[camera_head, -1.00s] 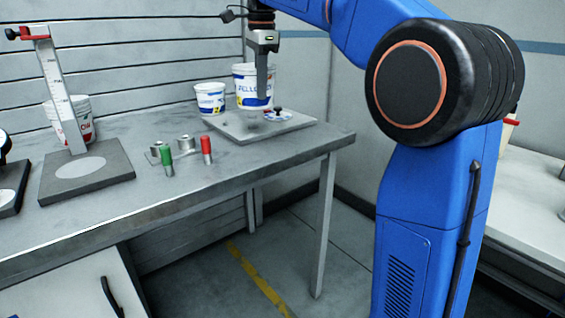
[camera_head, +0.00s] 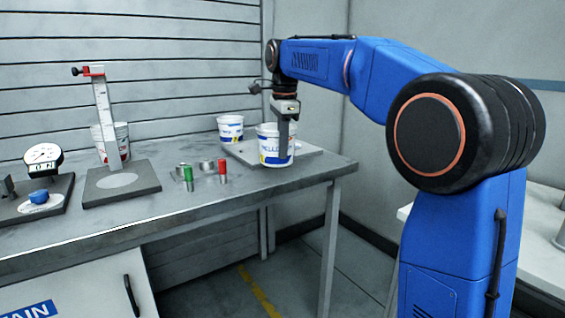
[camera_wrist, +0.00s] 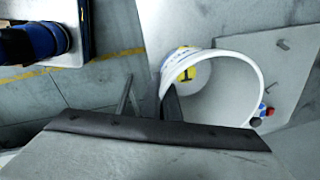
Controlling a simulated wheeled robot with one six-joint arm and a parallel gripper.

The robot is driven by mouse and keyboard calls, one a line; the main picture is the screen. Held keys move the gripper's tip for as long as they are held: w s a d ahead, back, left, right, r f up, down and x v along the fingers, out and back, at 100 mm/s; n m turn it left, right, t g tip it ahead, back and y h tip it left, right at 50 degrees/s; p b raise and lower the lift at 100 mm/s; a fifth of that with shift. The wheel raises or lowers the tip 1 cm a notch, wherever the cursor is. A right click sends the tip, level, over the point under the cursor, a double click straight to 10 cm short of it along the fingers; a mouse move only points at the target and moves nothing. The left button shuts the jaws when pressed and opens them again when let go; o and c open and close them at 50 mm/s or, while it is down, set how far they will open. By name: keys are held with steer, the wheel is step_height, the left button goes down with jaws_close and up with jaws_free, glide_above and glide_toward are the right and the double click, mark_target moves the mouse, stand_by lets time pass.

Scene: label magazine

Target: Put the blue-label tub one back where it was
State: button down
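A white tub with blue lettering and a yellow patch (camera_head: 268,148) is upright at the front part of the grey board (camera_head: 312,150) in the head view. My gripper (camera_head: 284,150) points down at its rim, one finger in front of the tub. In the wrist view the tub's open mouth (camera_wrist: 225,85) shows, empty inside as far as I see. My gripper (camera_wrist: 149,90) has its fingers apart there, with floor visible between them; the right finger is at the tub's rim. Whether the tub's base touches the board, I cannot tell.
A second white tub with a blue label (camera_head: 230,129) stands behind. A green-topped cylinder (camera_head: 188,178) and a red-topped one (camera_head: 222,172) stand left. Further left are a height stand (camera_head: 103,115), a red-marked tub (camera_head: 122,140) and a dial gauge (camera_head: 43,157). The table's front edge is close.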

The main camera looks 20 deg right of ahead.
steer(key=shift+f, duration=2)
steer(key=c, duration=2)
jaws_free()
steer(key=shift+f, duration=0.15)
steer(key=shift+c, duration=0.2)
step_height(320, 180, up, 12)
steer(key=s, duration=0.1)
steer(key=shift+s, duration=0.1)
